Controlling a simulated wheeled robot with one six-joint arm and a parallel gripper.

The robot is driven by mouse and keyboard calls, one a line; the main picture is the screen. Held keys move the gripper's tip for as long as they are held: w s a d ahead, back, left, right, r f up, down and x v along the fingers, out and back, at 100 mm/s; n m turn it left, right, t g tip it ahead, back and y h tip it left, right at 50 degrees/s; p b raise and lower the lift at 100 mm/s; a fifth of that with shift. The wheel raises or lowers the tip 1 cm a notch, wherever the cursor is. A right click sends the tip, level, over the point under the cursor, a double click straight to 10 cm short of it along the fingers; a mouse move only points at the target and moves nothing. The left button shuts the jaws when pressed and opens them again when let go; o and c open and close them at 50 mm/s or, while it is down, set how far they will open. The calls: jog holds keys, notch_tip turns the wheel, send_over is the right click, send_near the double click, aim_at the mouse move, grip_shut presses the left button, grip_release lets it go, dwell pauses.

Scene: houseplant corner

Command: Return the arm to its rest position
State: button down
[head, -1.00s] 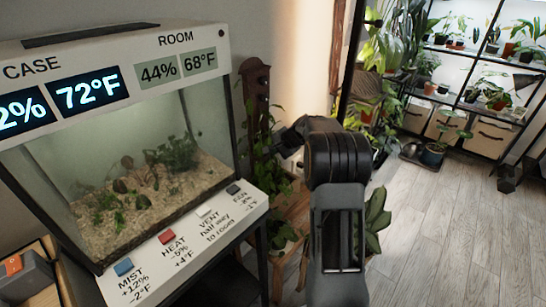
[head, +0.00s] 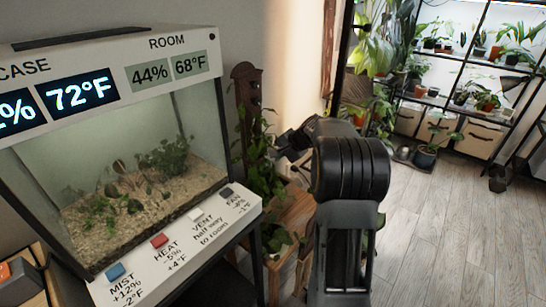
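My arm stands in the middle of the head view, folded upright, with its thick black joint turned toward the camera. My gripper (head: 292,142) is the dark shape at the left of that joint, pointing left. It is small and dark against the plants, and I cannot make out its fingers or anything between them. In the picture it lies to the right of the glass case (head: 140,160), in front of the leafy plants by the wall.
The case front carries blue (head: 115,271), red (head: 159,241), white (head: 196,215) and dark (head: 226,190) buttons. A wooden plant stand (head: 290,225) is beside my arm. A black plant shelf (head: 455,95) stands at the back right. The wood floor (head: 450,240) at right is clear.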

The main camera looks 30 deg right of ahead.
jog(key=p+v, duration=0.1)
jog(key=v, duration=0.6)
jog(key=shift+d, duration=0.35)
jog(key=s+a+f+n+g+h+p, duration=0.1)
jog(key=s+a+n+g+p, duration=0.25)
jog(key=s, duration=0.45)
jog(key=s+a+r+n+h+p, duration=0.1)
jog(key=s+a+r+n+p, duration=0.3)
jog(key=s+a+r+p, duration=0.3)
jog(key=s+a+r+n+h+p, duration=0.2)
jog(key=s+a+r+n+p, duration=0.2)
jog(key=s+a+r+p, duration=0.4)
notch_tip(320, 180, up, 5)
jog(key=a+p, duration=0.1)
jog(key=p, duration=0.2)
jog(key=shift+s+a+f+n+p, duration=0.15)
jog(key=shift+s+f+n+p, duration=0.15)
jog(key=shift+n+p, duration=0.1)
